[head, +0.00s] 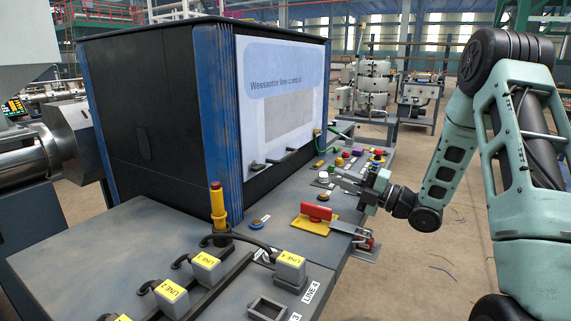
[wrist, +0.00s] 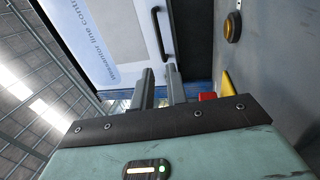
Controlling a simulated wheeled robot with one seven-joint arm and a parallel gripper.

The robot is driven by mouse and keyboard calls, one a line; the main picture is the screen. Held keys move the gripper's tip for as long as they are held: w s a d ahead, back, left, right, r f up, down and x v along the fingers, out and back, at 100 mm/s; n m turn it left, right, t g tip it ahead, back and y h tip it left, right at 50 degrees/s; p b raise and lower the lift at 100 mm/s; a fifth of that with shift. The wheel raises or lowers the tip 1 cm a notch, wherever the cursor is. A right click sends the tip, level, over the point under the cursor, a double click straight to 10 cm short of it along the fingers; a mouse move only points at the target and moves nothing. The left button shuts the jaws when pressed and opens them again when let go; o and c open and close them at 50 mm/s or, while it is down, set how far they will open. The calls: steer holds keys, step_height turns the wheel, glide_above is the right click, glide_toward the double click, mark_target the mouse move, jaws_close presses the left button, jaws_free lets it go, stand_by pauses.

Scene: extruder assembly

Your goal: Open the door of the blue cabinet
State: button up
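The blue cabinet (head: 137,110) is a dark box with blue ribbed corner posts, standing on the grey console. Its white front panel (head: 305,78) reads "Wessantor line control" and looks closed. In the wrist view, a black bar handle (wrist: 162,36) lies along one edge of the white panel (wrist: 120,38). My gripper (head: 335,176) is low over the console, to the right of the cabinet front. In the wrist view, its two grey fingers (wrist: 159,72) are a little apart with nothing between them, and the handle is beyond their tips.
A red block on a yellow base (head: 313,224) stands on the console near my gripper. An orange post (head: 217,207) and several grey blocks with yellow labels (head: 206,262) are in front. Coloured buttons (head: 358,153) sit beyond the gripper. Open floor is at the right.

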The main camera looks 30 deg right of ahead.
mark_target(288, 157)
steer(key=b+x, duration=0.1)
steer(key=x, duration=1.5)
steer(key=shift+w+a, duration=0.15)
steer(key=shift+w, duration=0.05)
jaws_close()
steer(key=shift+s, duration=0.1)
